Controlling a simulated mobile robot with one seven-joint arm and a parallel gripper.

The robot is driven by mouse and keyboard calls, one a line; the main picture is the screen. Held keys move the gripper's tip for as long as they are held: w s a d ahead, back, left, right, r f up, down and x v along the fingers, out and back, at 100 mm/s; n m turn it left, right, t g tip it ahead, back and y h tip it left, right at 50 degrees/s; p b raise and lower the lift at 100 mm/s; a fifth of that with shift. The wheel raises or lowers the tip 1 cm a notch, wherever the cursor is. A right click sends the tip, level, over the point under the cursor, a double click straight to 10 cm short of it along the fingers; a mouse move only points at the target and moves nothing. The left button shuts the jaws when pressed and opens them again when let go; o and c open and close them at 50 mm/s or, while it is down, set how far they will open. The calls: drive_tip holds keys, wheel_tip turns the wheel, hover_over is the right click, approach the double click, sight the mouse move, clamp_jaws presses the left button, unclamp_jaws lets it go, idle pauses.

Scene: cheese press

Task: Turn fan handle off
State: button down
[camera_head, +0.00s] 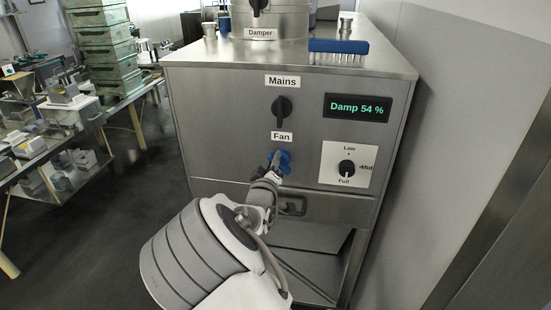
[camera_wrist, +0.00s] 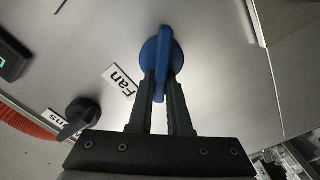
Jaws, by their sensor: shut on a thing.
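The blue fan handle (camera_head: 285,160) is on the front panel of the steel cabinet, just below the label "Fan" (camera_head: 281,137). It also shows in the wrist view (camera_wrist: 164,45) as a blue disc with a long raised grip bar. My gripper (camera_head: 276,163) reaches the handle from below. In the wrist view its two dark fingers (camera_wrist: 162,84) lie on either side of the grip bar's lower part, shut on it. The fingers hide part of the handle in the head view.
Above is the black "Mains" knob (camera_head: 282,109). To the right are a display (camera_head: 357,107) reading "Damp 54 %" and a Low/Mid/Full dial (camera_head: 347,167). A drawer pull (camera_head: 292,205) sits below. A blue brush (camera_head: 338,47) lies on top. A wall stands to the right.

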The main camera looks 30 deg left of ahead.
drive_tip(key=n, duration=0.4)
drive_tip(key=shift+s+a+f+n, duration=0.1)
drive_tip(key=shift+a+f+n, duration=0.1)
drive_tip(key=shift+f+n, duration=0.15)
drive_tip(key=shift+f+n+p, duration=0.15)
drive_tip(key=shift+n+p, duration=0.05)
drive_tip(key=shift+n, duration=0.65)
drive_tip(key=shift+f+n+p, duration=0.15)
drive_tip(key=shift+n, duration=0.95)
drive_tip(key=c, duration=0.9)
unclamp_jaws()
drive_tip(key=shift+o, duration=0.2)
drive_tip(key=v, duration=1.7)
drive_tip(key=shift+s, duration=0.25)
drive_tip(key=shift+w, duration=0.1)
